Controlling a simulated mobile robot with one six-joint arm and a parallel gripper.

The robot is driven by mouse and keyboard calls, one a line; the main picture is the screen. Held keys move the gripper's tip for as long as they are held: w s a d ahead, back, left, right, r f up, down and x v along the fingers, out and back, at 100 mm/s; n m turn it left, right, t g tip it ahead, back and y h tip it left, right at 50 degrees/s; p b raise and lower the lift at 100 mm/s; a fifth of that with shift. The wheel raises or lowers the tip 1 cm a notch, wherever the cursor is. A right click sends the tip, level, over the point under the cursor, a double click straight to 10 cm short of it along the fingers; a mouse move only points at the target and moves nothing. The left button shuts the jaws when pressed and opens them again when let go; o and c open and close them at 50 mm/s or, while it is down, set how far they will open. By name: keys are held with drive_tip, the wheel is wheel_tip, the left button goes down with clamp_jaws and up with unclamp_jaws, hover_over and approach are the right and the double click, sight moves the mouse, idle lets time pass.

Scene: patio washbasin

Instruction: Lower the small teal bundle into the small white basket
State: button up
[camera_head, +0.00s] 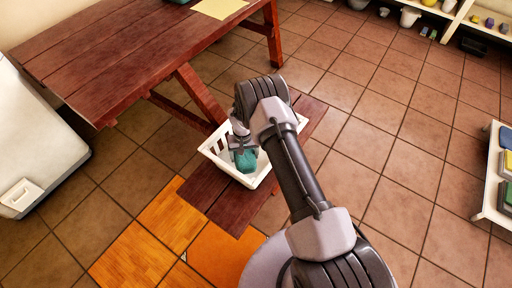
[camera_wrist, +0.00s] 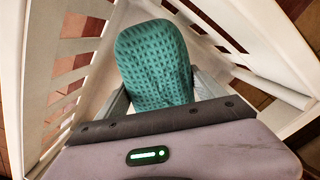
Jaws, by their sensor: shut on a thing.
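The small teal bundle (camera_head: 245,160) has a waffle-like texture and is held in my gripper (camera_head: 241,150). In the wrist view the bundle (camera_wrist: 152,62) stands out between the two grey fingers of my gripper (camera_wrist: 158,85), which are shut on it. The small white basket (camera_head: 217,164) has slotted sides and stands on the dark wooden bench. The bundle is over or within the basket's opening; its underside is hidden, so I cannot tell whether it touches the floor of the basket. The basket's slotted walls (camera_wrist: 75,65) surround the bundle in the wrist view.
The basket rests on a low dark wooden bench (camera_head: 236,214) beside the red-brown picnic table (camera_head: 110,50). A white box-like unit (camera_head: 35,140) stands at the left. A white rack (camera_head: 490,185) is at the far right. Open tiled floor (camera_head: 400,130) lies right of my arm.

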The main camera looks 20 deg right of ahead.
drive_tip(key=shift+f, duration=0.1)
idle(0.5)
drive_tip(key=o, duration=1.5)
wheel_tip(320, 180, up, 32)
drive_tip(key=t+p, duration=0.1)
drive_tip(key=p, duration=0.6)
drive_tip(key=s+r+m+t, duration=0.1)
drive_tip(key=s+r, duration=0.3)
drive_tip(key=r, duration=0.4)
drive_tip(key=s+r+m+t, duration=0.1)
drive_tip(key=s+r, duration=0.3)
drive_tip(key=r, duration=0.3)
drive_tip(key=s+r+t, duration=0.1)
drive_tip(key=s+r, duration=0.2)
drive_tip(key=s, duration=0.4)
drive_tip(key=s+a+r+t+y, duration=0.1)
drive_tip(key=s+r, duration=0.2)
drive_tip(key=s, duration=0.5)
drive_tip(key=s+a+r+m+y, duration=0.1)
drive_tip(key=s+r, duration=0.2)
drive_tip(key=s, duration=0.4)
drive_tip(key=shift+s+a+r+t, duration=0.15)
drive_tip(key=shift+s+r+t, duration=0.15)
drive_tip(key=shift+r+t, duration=0.1)
